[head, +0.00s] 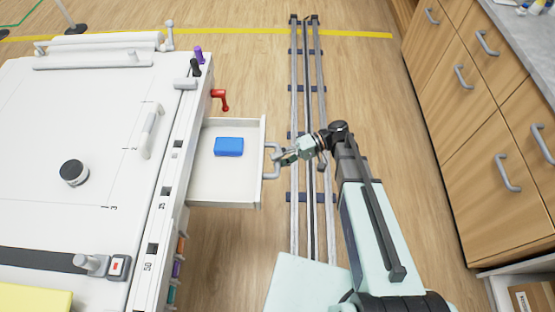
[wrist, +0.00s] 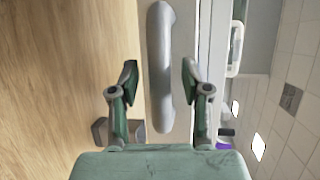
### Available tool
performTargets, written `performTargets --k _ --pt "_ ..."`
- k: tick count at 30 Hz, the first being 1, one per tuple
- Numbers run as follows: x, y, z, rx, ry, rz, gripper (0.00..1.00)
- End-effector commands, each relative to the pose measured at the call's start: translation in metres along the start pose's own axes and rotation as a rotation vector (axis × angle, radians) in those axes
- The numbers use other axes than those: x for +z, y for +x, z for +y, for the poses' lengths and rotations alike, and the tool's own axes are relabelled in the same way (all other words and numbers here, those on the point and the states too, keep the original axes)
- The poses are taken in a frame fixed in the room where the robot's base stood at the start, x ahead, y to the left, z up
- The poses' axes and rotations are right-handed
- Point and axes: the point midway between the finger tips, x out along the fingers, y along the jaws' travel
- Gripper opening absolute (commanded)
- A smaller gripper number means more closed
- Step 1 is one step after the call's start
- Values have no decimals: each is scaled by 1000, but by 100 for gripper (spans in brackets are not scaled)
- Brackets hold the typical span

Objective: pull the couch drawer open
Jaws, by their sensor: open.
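The couch drawer (head: 200,191) sticks out from the side of the white couch (head: 110,180) in the head view. A blue box (head: 229,146) lies inside it. The drawer's grey handle (head: 271,161) is on its front panel. My gripper (head: 279,157) is at the handle. In the wrist view the handle (wrist: 160,65) stands between the two spread fingers of my gripper (wrist: 158,82), with a gap showing on each side. The fingers are open. Whether a fingertip touches the handle cannot be told from the head view.
A red lever (head: 220,99) sits on the couch side just behind the drawer. Floor rails (head: 308,90) run right of the drawer. Wooden cabinets (head: 480,140) with handles line the right side. Floor between drawer and cabinets is otherwise open.

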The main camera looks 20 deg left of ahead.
Motion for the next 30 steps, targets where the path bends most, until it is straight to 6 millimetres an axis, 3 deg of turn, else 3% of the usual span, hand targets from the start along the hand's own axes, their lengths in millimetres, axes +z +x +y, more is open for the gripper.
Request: performTargets --k 12,18,30 --pt "-2 -74 1 1 0 2 48" --pt "-1 -101 1 1 0 4 48" --pt "0 -112 0 3 1 4 48"
